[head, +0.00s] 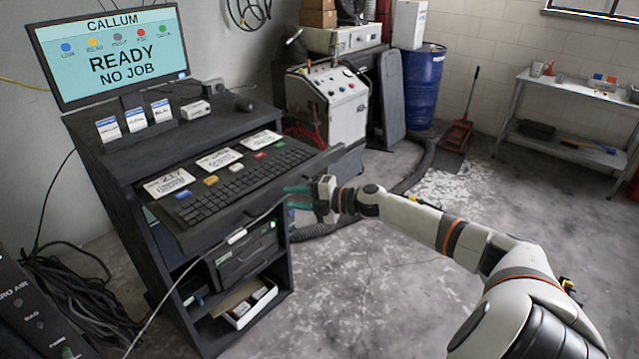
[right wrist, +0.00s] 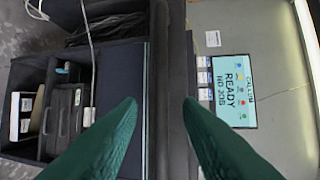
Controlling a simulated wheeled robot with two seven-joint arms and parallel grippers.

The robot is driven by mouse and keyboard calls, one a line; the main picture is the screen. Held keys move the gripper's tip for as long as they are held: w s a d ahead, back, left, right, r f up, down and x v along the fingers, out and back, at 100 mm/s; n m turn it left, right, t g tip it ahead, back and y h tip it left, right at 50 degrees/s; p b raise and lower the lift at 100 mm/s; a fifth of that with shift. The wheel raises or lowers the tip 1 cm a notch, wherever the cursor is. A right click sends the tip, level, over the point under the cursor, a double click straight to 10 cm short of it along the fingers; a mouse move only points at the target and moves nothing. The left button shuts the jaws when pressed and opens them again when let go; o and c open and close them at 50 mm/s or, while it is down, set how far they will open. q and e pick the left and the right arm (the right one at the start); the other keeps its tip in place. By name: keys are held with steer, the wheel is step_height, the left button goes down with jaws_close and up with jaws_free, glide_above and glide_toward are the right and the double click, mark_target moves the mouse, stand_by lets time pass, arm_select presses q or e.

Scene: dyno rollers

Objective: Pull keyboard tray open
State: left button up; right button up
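The dark keyboard tray (head: 315,163) sticks out from the black cabinet below the monitor shelf, with a black keyboard (head: 235,185) lying on it. My right gripper (head: 288,198) is at the right part of the tray's front edge. Its two green fingers are spread apart. In the right wrist view the fingers (right wrist: 160,100) point at the cabinet, with a dark strip (right wrist: 168,50), seemingly the tray's front, lying between them. I cannot tell whether they touch it. My left gripper is in neither view.
A monitor (head: 115,55) reading "READY NO JOB" and several cards stand on the cabinet top. A cable (head: 180,285) hangs past the tray front. Lower shelves hold a black device (head: 245,255) and white box (head: 250,303). The floor (head: 390,260) before the cabinet is clear.

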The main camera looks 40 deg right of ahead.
steer(key=b+v, duration=0.1)
steer(key=v, duration=0.9)
steer(key=shift+s, duration=0.2)
steer(key=shift+d, duration=0.2)
